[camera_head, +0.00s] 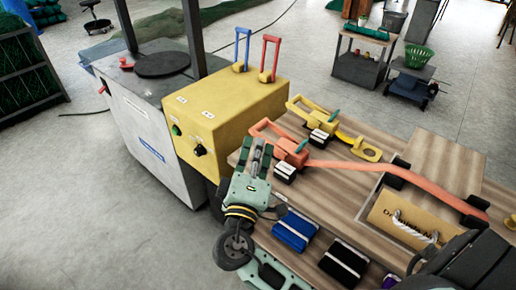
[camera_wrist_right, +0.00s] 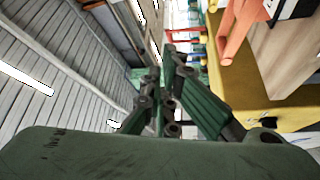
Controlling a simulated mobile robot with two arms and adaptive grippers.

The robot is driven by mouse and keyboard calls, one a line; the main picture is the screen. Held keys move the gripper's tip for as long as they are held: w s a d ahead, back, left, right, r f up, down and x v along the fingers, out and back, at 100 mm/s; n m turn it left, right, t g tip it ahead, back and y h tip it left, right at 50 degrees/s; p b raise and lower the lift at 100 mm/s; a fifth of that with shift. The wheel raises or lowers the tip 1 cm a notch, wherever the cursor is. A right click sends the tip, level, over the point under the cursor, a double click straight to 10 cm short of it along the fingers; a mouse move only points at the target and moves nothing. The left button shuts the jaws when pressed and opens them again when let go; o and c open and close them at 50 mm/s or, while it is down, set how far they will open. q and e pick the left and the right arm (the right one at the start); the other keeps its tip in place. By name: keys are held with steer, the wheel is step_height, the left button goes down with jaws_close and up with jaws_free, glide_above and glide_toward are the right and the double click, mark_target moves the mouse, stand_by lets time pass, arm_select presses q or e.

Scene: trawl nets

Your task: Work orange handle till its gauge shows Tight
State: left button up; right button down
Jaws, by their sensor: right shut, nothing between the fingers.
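My left gripper is out of view.
A yellow ratchet (camera_head: 325,115) with its strap stands behind the orange one. A yellow box (camera_head: 222,110) with blue and red levers stands to the left. Grey floor (camera_head: 90,215) is free at left.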

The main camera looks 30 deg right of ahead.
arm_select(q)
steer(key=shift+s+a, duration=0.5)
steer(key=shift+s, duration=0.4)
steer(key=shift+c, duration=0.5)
